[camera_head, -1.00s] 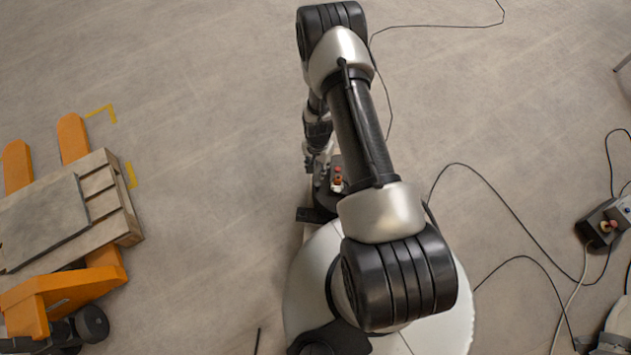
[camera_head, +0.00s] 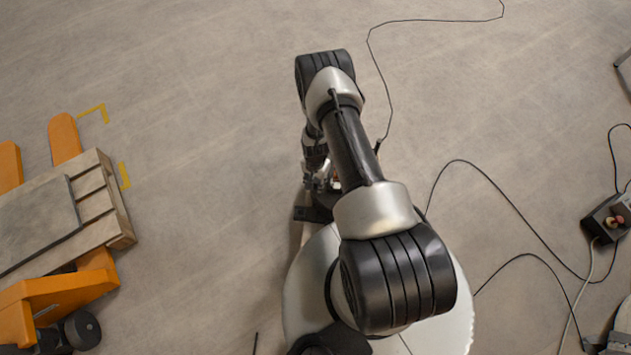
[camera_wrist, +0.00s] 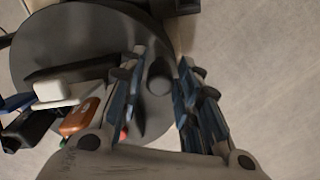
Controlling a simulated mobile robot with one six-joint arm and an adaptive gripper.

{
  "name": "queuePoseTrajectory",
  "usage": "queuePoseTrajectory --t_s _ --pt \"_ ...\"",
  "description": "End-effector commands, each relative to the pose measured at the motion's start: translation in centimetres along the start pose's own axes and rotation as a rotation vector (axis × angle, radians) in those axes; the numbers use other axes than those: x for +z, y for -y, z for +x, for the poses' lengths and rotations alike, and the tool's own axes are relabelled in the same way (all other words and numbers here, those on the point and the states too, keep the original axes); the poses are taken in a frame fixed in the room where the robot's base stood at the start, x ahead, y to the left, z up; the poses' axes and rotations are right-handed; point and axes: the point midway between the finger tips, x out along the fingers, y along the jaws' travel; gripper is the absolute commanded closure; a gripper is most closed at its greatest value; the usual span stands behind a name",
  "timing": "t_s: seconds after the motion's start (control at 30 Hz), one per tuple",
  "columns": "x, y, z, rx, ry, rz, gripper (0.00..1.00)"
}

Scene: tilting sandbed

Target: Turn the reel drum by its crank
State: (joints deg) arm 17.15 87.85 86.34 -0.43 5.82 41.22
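I cannot make out the reel drum or its crank in either view. My gripper (camera_wrist: 163,58) shows in the wrist view with its two blue-padded fingers apart. A dark rounded part (camera_wrist: 158,78) shows between the fingers; I cannot tell what it is or whether they touch it. Behind them is a dark round plate (camera_wrist: 35,50), with a white block (camera_wrist: 62,94) and an orange-brown piece (camera_wrist: 80,117) at the left. In the head view, my gripper (camera_head: 322,180) is small and mostly hidden beneath my folded arm, close to my base.
An orange pallet jack (camera_head: 62,292) carrying a wooden pallet (camera_head: 118,220) stands at the left. A control box with knobs (camera_head: 608,220) lies at the right. Black cables (camera_head: 490,182) run over the floor right of my base. Open floor (camera_head: 210,110) lies between pallet and arm.

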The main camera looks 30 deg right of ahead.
Motion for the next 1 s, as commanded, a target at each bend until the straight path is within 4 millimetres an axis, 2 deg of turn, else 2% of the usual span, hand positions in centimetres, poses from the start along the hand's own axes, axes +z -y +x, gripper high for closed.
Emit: queuePoseTrajectory --t_s 0.13,0.57,1.0 --pt "-0.01 0.01 -0.05 0.0 0.0 0.0 0.71" --pt "-0.01 0.01 -0.06 0.0 0.0 0.0 0.99" --pt "-0.02 0.06 -0.06 0.0 0.0 0.001 1.0"
